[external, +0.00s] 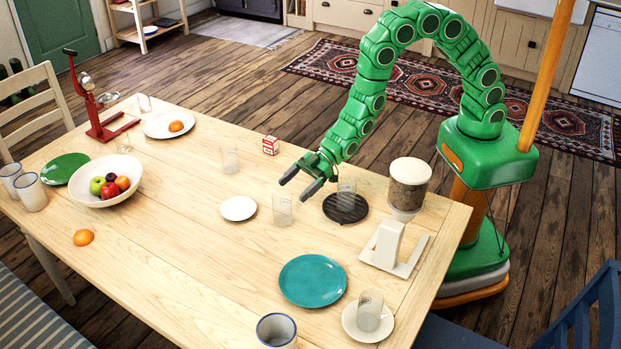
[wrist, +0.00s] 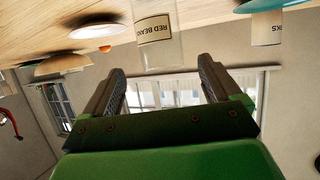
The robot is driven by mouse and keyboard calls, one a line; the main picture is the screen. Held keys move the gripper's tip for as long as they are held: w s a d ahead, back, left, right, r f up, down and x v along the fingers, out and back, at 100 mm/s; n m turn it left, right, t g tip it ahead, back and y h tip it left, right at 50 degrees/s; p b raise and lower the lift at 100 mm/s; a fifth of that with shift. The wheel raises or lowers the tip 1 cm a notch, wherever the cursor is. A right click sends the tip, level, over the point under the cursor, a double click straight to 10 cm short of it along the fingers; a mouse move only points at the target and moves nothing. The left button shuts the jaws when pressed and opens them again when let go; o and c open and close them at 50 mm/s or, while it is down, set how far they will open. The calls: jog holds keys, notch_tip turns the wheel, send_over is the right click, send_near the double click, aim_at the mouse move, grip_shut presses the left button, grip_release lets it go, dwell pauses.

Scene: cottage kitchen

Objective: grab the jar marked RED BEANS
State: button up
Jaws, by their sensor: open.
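The jar marked RED BEANS (wrist: 154,30) is clear glass with a cream label. In the wrist view it is at the top centre, ahead of the fingertips, with its label readable. In the external view the clear jar (external: 283,210) in front of my fingers appears to be this one; its label is too small to read there. My gripper (external: 300,183) is open and empty, above the table and just behind and to the right of that jar. In the wrist view my gripper (wrist: 162,70) has its fingers apart, with nothing between them.
A small white plate (external: 239,208) is left of the jar. A black round trivet (external: 331,211) bears another glass jar (external: 347,192). A teal plate (external: 312,281), napkin holder (external: 388,243) and large canister (external: 409,183) are nearby. A fruit bowl (external: 82,191) stands farther left.

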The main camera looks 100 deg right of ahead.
aim_at(289, 197)
jog(key=shift+x, duration=0.9)
jog(key=shift+w+a+f, duration=0.4)
jog(key=shift+w+f, duration=0.1)
jog(key=shift+f, duration=0.3)
jog(key=shift+x, duration=1.65)
jog(key=shift+f, duration=0.1)
jog(key=c, duration=1.1)
